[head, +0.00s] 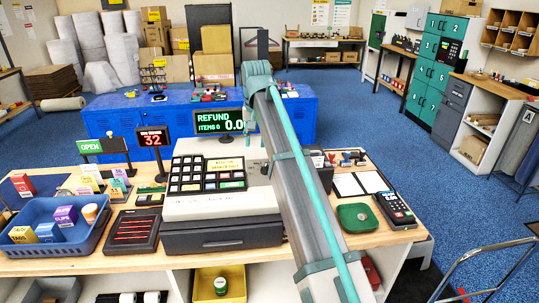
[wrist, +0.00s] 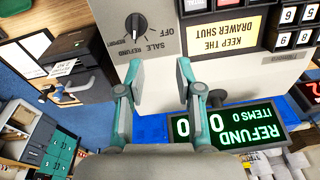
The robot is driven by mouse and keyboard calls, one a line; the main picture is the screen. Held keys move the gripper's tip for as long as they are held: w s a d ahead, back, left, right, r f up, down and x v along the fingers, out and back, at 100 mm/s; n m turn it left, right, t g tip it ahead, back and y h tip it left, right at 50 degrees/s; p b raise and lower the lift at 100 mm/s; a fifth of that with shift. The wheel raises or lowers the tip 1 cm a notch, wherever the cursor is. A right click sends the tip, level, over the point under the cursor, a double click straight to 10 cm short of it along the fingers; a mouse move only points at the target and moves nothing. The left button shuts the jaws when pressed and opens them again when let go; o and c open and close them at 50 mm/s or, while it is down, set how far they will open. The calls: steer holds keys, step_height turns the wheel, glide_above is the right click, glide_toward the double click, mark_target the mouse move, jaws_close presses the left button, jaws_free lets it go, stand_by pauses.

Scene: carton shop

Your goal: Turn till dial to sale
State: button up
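The till dial (wrist: 135,23) is a dark round knob on the pale till panel, at the top of the upside-down wrist view. OFF, SALE, REFUND and REPORT are printed around it. Its pointer appears to face REFUND. The green display (head: 224,125) of the till (head: 222,207) reads REFUND, ITEMS 0; the display also shows in the wrist view (wrist: 245,128). My gripper (wrist: 159,72) is open and empty, its two fingers spread before the panel, apart from the dial. In the head view my arm covers the till's right side, and I cannot make out the dial there.
A blue basket (head: 55,222) of small boxes and a dark tray (head: 132,232) stand left of the till. A green dish (head: 357,217) and a card terminal (head: 395,210) lie to the right. The till's yellow sign (wrist: 237,36) and keys sit beside the dial panel.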

mark_target(265, 167)
steer(key=d+r+m+g, duration=0.1)
steer(key=d+r+m, duration=0.1)
steer(key=d, duration=0.2)
steer(key=f+p, duration=0.1)
steer(key=f, duration=0.2)
steer(key=f+p, duration=0.1)
steer(key=f, duration=0.3)
steer(key=a+f+p, duration=0.1)
steer(key=f, duration=0.3)
steer(key=shift+s+f+p, duration=0.1)
steer(key=shift+s+p, duration=0.2)
steer(key=shift+p, duration=0.1)
steer(key=shift+d, duration=0.1)
jaws_close()
